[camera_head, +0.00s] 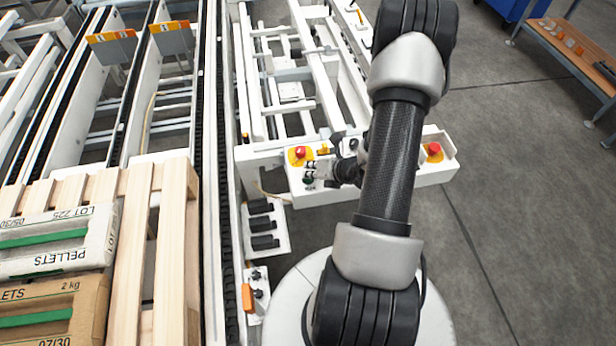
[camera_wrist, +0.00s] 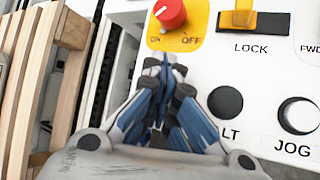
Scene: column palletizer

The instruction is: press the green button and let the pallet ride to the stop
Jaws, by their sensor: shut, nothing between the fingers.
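The white control panel (camera_head: 330,192) stands below my arm, with a red knob (camera_head: 300,153) on a yellow plate at its left. A small dark green button (camera_head: 308,182) shows just under my gripper (camera_head: 311,172), partly covered; I cannot tell whether they touch. In the wrist view my gripper (camera_wrist: 165,65) is shut and empty, its tips just below the red knob (camera_wrist: 170,13); the green button is hidden there. The wooden pallet (camera_head: 140,250) carries bags of pellets (camera_head: 58,240) on the conveyor at left. The stop cannot be made out.
The wrist view shows a yellow LOCK switch (camera_wrist: 238,18), a black button (camera_wrist: 225,102) and a JOG button (camera_wrist: 298,115) right of my fingers. Another red button (camera_head: 434,149) is at the panel's right end. White conveyor frames (camera_head: 290,90) lie beyond; the grey floor (camera_head: 520,180) at right is clear.

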